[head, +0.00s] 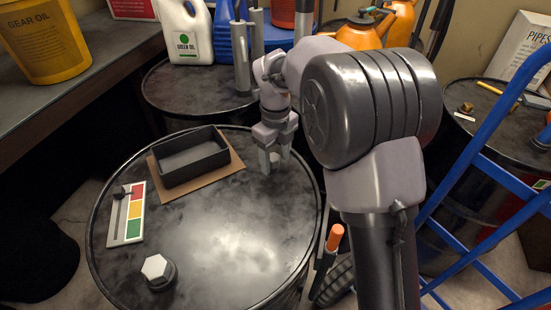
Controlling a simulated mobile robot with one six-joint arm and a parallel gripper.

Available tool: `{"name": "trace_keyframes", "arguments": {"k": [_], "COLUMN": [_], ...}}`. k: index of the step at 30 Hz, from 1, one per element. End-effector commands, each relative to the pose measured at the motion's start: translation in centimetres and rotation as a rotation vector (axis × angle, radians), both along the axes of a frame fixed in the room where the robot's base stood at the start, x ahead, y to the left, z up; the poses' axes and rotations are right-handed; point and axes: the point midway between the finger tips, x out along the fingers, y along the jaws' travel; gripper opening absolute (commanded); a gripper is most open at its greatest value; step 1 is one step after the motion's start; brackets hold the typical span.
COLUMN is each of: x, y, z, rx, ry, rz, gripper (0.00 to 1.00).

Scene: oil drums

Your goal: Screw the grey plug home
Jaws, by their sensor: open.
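The grey plug (154,267) has a pale hexagonal head and sits upright on a dark round collar near the front left of the drum top (225,235). How deep it sits in the collar cannot be told from here. My gripper (276,162) points down over the back right part of the drum top, well behind and to the right of the plug. Its two fingers are apart and nothing shows between them. Whether the fingertips touch the drum is unclear.
A black open tray (191,176) stands on brown cardboard (233,166) at the back left of the drum. A red, yellow and green gauge card (127,213) lies at the left. A blue hand truck (480,150) stands right. The drum's front middle is clear.

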Motion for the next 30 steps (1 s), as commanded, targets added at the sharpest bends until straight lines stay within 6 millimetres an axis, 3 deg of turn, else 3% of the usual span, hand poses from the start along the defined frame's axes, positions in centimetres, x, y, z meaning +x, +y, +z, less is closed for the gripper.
{"name": "trace_keyframes", "arguments": {"k": [6,12,18,24,27,29,30], "x": [0.1,0.1,0.0,-0.2,-2.4,-5.3,-7.8], "y": [0.0,0.0,0.0,-0.1,-1.1,-2.2,-3.1], "z": [7.7,13.7,16.4,16.9,19.3,21.5,22.9], "rx": [0.001,0.001,0.001,0.003,0.023,0.035,0.033], "ry": [-0.004,-0.003,0.000,-0.004,-0.050,-0.108,-0.159], "rz": [-0.001,-0.001,-0.001,0.016,0.191,0.407,0.584], "gripper": [0.57,0.57,0.57,0.57,0.57,0.57,0.57]}}
